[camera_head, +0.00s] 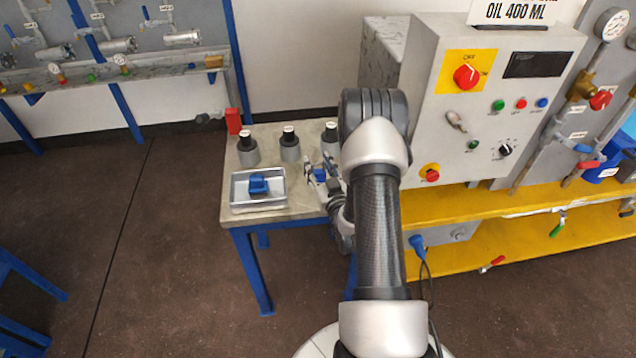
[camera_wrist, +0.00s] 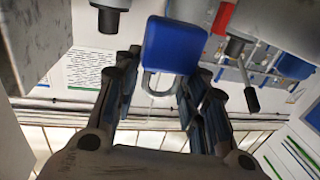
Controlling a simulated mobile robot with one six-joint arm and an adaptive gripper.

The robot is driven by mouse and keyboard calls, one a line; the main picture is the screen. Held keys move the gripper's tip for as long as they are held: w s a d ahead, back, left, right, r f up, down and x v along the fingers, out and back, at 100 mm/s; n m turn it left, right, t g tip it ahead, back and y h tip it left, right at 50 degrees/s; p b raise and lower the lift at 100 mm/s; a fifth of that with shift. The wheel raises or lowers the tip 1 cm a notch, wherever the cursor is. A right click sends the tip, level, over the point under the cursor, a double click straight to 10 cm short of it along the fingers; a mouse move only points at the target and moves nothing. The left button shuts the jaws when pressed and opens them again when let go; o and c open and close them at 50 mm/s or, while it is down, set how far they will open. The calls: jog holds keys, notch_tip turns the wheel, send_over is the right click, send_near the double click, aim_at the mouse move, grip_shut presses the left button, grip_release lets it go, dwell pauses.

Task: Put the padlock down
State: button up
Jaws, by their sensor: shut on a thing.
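My gripper (camera_head: 322,170) is low over the right part of the small table, in front of the rightmost vessel. In the wrist view its two fingers (camera_wrist: 160,82) are on either side of a blue padlock's (camera_wrist: 174,45) grey shackle, with the blue body beyond the fingertips. The gripper is shut on this padlock; the exact contact is not clear. In the head view the held padlock shows only as a small blue patch at the fingers. A metal tray (camera_head: 236,196) stands at the table's front left, with a blue object (camera_head: 258,184) inside.
Several grey vessels with dark tops, including one at the left (camera_head: 248,154) and one in the middle (camera_head: 290,149), stand behind the tray. A red block (camera_head: 233,121) is at the back left corner. A control cabinet (camera_head: 480,110) rises right of the table (camera_head: 295,205).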

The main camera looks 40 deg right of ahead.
aim_at(320, 182)
jog(key=shift+f+b, duration=0.8)
jog(key=shift+f, duration=1.65)
jog(key=shift+f, duration=0.2)
jog(key=o, duration=1.1)
jog(key=shift+o, duration=0.2)
